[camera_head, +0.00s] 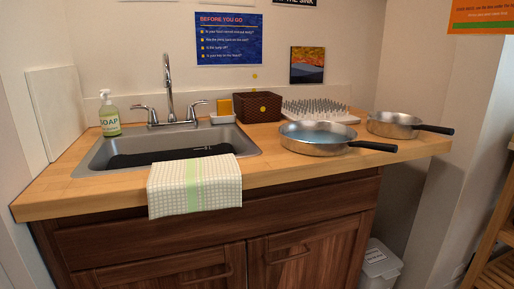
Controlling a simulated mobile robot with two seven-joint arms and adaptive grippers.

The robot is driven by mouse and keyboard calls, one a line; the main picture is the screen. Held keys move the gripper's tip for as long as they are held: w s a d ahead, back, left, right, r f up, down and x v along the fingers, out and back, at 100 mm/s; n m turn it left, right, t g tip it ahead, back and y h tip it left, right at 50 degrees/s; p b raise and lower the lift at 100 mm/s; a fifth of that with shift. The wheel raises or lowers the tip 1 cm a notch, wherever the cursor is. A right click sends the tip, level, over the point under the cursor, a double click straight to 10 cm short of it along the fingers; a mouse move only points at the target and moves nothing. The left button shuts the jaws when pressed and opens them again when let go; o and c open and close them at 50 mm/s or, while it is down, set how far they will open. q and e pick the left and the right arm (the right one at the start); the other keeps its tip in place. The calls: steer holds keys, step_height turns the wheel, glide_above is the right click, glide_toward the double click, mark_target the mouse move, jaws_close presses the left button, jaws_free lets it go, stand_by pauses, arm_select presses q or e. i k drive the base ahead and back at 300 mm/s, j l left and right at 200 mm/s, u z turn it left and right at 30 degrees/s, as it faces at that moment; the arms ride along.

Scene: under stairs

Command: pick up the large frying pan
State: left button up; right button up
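The large frying pan (314,139) is silver with a bluish inside and a black handle (373,146) that points right. It sits upright on the wooden countertop, right of the sink. A smaller silver pan (393,125) with a black handle stands behind it to the right, near the counter's right end. The large pan's handle reaches in front of the smaller pan. Neither of my grippers shows in the head view.
The sink (98,158) holds a dark mat. A striped towel (194,187) hangs over the front edge. A brown basket (257,107) and a spiked drying rack (345,115) stand behind the large pan. A soap bottle (110,120) stands at left. A white bin (380,265) is below.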

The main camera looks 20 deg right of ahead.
mark_target(311, 137)
steer(key=l+u, duration=0.15)
steer(key=l, duration=0.65)
steer(key=l+u, duration=0.15)
steer(key=l, duration=0.7)
steer(key=k+l+u, duration=0.15)
steer(key=l, duration=0.65)
steer(key=i+j, duration=0.35)
steer(key=j, duration=0.2)
